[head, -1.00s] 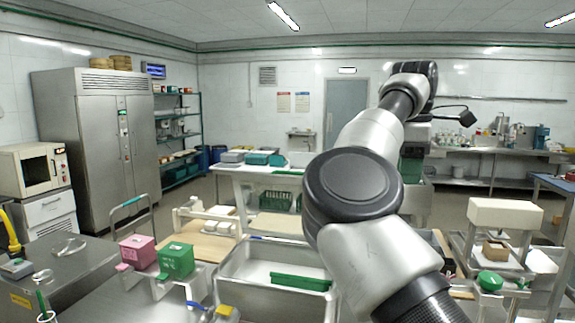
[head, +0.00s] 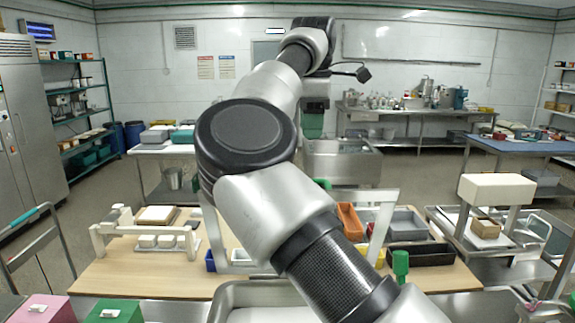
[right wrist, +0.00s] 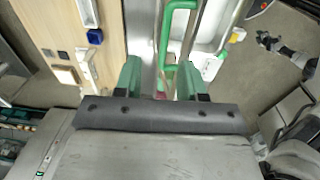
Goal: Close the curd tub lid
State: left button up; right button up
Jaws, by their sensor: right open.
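My right arm crosses the middle of the head view, and its gripper (head: 313,124) hangs at the far end, small and partly hidden by the arm. In the right wrist view the two green fingers (right wrist: 163,80) stand apart with nothing gripped. A green bar handle (right wrist: 168,40) shows just ahead, between the fingers in the picture; I cannot tell whether they touch it. A steel tub (head: 345,163) stands beyond the wooden table, below and right of the gripper. I cannot tell whether it is the curd tub, or how its lid stands. My left gripper is not in view.
A wooden table (head: 150,278) holds a white rack (head: 140,236), an orange bin (head: 350,222) and a dark tray (head: 420,256). Pink (head: 40,309) and green (head: 112,311) boxes sit at bottom left. Open floor (head: 420,170) lies beyond the table.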

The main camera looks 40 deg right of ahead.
jog(key=f, duration=0.2)
jog(key=f+p, duration=0.1)
jog(key=f, duration=0.3)
jog(key=shift+s+f, duration=0.3)
jog(key=shift+s, duration=0.1)
jog(key=f, duration=0.1)
jog(key=w+f+p, duration=0.1)
jog(key=shift+d+f, duration=0.1)
jog(key=shift+f, duration=0.2)
jog(key=shift+s+f, duration=0.1)
jog(key=shift+f, duration=0.25)
jog(key=shift+s+f, duration=0.1)
jog(key=shift+f, duration=0.05)
jog(key=shift+c, duration=0.9)
jog(key=c, duration=0.5)
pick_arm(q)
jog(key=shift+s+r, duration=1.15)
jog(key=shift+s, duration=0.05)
pick_arm(e)
grip_shut()
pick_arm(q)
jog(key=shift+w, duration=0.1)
